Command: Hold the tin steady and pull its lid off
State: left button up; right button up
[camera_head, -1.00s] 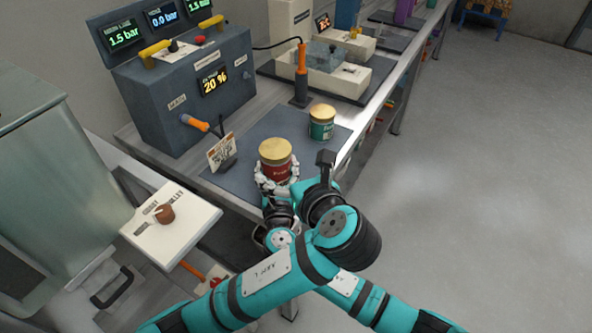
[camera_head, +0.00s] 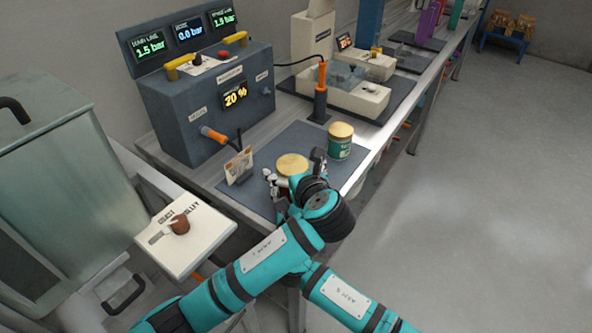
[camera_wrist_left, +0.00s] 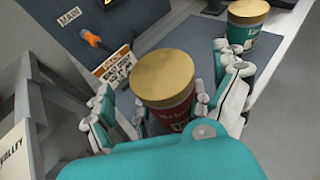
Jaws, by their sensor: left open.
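A red tin with a gold lid (camera_head: 292,164) stands upright on the dark mat (camera_head: 262,207). In the head view my wrist hides most of its body; in the left wrist view the red tin (camera_wrist_left: 172,112) shows its label and closed lid. My left gripper (camera_head: 293,179) is open, its fingers on either side of the tin. The wrist view shows a gap on the left side; contact on the right cannot be told. A green tin with a gold lid (camera_head: 340,142) stands behind to the right.
A small sign (camera_head: 238,165) stands just left of the tin. A grey control box (camera_head: 210,105) with an orange-handled lever is behind it. An upright orange-handled tool (camera_head: 320,95) stands beyond the mat. The bench's right edge is close to the green tin.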

aim_at(295, 171)
pick_arm(q)
jog(key=shift+c, duration=0.2)
jog(key=c, duration=1.4)
jog(key=shift+r, duration=0.25)
jog(key=shift+r, duration=0.95)
jog(key=shift+r, duration=2)
pick_arm(e)
jog(key=o, duration=1.8)
